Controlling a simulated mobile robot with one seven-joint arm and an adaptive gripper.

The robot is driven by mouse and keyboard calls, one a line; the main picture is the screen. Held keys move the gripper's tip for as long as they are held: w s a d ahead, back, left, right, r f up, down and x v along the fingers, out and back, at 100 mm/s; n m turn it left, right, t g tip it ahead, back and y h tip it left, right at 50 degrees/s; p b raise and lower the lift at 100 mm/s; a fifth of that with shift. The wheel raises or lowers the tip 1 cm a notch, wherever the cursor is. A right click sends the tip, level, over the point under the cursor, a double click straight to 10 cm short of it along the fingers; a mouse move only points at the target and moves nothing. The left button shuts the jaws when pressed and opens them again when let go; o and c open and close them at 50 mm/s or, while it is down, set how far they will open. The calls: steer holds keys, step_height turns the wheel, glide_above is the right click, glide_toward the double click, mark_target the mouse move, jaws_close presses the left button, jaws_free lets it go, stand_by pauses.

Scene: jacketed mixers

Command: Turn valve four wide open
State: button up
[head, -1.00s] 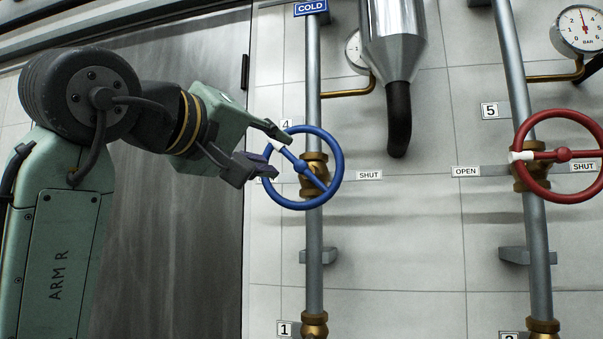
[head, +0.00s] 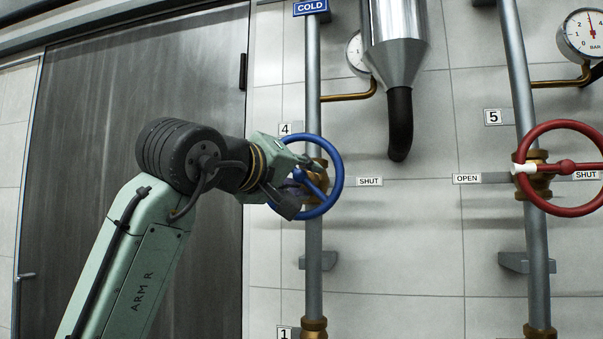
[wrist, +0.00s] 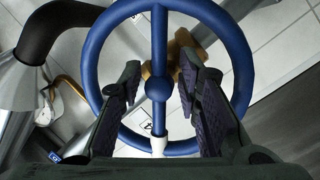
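Valve four's blue handwheel (head: 336,190) is on the cold pipe, below the "4" plate (head: 285,128). Its spoke slants from upper left to lower right. In the wrist view the handwheel (wrist: 92,70) faces me, its spoke upright in the picture, the round hub (wrist: 158,89) central and the white spoke end (wrist: 158,146) at the bottom. My gripper (head: 298,182) is at the wheel's left side and hides the white end in the head view. In the wrist view my gripper (wrist: 160,80) is open, one finger on each side of the spoke, with visible gaps.
A "SHUT" label (head: 369,181) is right of the wheel; the spot left of it is hidden by my gripper. A metal funnel with a black elbow (head: 399,125) hangs to the upper right. Valve five's red handwheel (head: 522,150) is farther right. A grey door (head: 90,130) stands behind my arm.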

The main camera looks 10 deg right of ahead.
steer(key=shift+c, duration=0.6)
steer(key=c, duration=0.5)
jaws_close()
steer(key=shift+s+r, duration=0.1)
